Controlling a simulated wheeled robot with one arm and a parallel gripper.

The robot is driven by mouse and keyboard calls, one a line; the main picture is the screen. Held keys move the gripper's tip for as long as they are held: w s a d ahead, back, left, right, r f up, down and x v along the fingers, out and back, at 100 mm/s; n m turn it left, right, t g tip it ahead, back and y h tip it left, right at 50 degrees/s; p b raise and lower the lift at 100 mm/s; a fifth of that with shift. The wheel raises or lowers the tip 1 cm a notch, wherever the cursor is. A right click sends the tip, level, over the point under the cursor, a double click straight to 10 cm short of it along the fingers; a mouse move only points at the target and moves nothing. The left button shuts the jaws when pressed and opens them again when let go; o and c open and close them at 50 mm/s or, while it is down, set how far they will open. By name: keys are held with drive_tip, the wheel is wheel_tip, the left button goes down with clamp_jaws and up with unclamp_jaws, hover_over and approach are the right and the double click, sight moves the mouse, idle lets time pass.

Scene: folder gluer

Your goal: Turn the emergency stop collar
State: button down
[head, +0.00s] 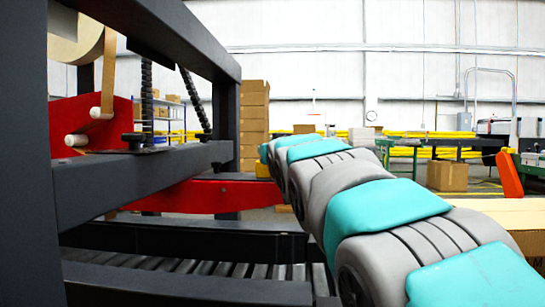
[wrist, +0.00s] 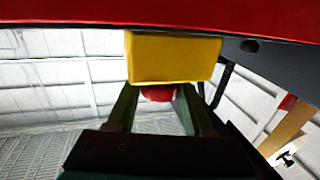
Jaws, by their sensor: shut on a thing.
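The emergency stop shows in the wrist view as a yellow box (wrist: 174,58) under a red beam, with a red round collar (wrist: 158,95) below it. My gripper (wrist: 158,90) has one finger on each side of the collar and is shut on it. The fingers partly cover the collar's sides, so any turn of it cannot be read. In the head view only a small yellow part of the box (head: 262,170) shows at the end of the red beam. My arm hides the collar and my gripper there.
A dark machine frame (head: 140,178) with a red beam (head: 200,195) fills the left, above a roller conveyor (head: 200,266). Stacked cartons (head: 254,125) stand behind it. A single carton (head: 447,176) and yellow-railed equipment are at the back right.

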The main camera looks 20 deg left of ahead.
drive_tip(key=shift+m+t+h+b, duration=0.3)
drive_tip(key=shift+m+t+h, duration=0.4)
drive_tip(key=shift+m+h, duration=0.8)
drive_tip(key=shift+r+h, duration=0.15)
drive_tip(key=shift+h, duration=0.85)
drive_tip(key=shift+m+t+h, duration=0.3)
drive_tip(key=shift+m+h, duration=0.2)
